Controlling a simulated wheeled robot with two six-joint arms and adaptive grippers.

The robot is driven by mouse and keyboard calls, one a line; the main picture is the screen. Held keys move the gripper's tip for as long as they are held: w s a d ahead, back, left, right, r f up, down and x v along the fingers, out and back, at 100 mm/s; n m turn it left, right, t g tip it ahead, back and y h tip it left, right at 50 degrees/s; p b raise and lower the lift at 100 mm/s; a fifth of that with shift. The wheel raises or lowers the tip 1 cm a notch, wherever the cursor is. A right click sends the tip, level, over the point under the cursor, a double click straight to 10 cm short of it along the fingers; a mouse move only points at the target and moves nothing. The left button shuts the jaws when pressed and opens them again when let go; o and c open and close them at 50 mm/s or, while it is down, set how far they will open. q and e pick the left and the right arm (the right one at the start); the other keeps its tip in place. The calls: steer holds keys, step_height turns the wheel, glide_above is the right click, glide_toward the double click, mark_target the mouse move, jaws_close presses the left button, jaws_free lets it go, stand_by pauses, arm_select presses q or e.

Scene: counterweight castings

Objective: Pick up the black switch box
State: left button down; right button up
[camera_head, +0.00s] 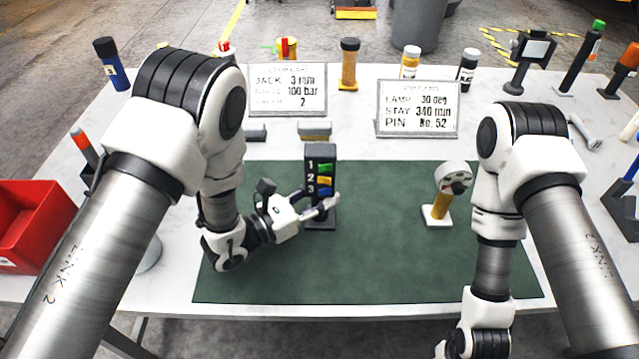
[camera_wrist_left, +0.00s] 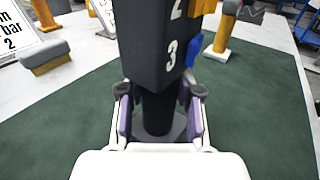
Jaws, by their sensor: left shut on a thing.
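The black switch box (camera_head: 319,152) stands upright on the green mat (camera_head: 390,270) in the head view, its face numbered 1, 2, 3 beside green, yellow and blue switches. Below the box are a narrower dark post and a dark foot. My left gripper (camera_head: 325,206) reaches it from the left and is shut on its post. In the left wrist view the box (camera_wrist_left: 155,45) fills the upper middle, and the fingers (camera_wrist_left: 160,112) lie on both sides of the post. The foot appears to rest on the mat. My right gripper's fingers are outside the head view.
A white round-headed device with a yellow post (camera_head: 441,207) stands right of the box on the mat. Two sign cards (camera_head: 288,90) (camera_head: 417,108) and several bottles stand behind. A red bin (camera_head: 30,225) is at the left. The mat's front middle is clear.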

mark_target(321, 182)
arm_select(q)
steer(key=shift+r, duration=0.15)
steer(key=shift+r+p, duration=0.65)
steer(key=shift+p, duration=0.15)
step_height(321, 182, up, 2)
steer(key=shift+r+p, duration=0.2)
steer(key=shift+p, duration=0.95)
steer(key=s+r+p, duration=0.1)
steer(key=s+p, duration=1.5)
steer(key=p, duration=0.3)
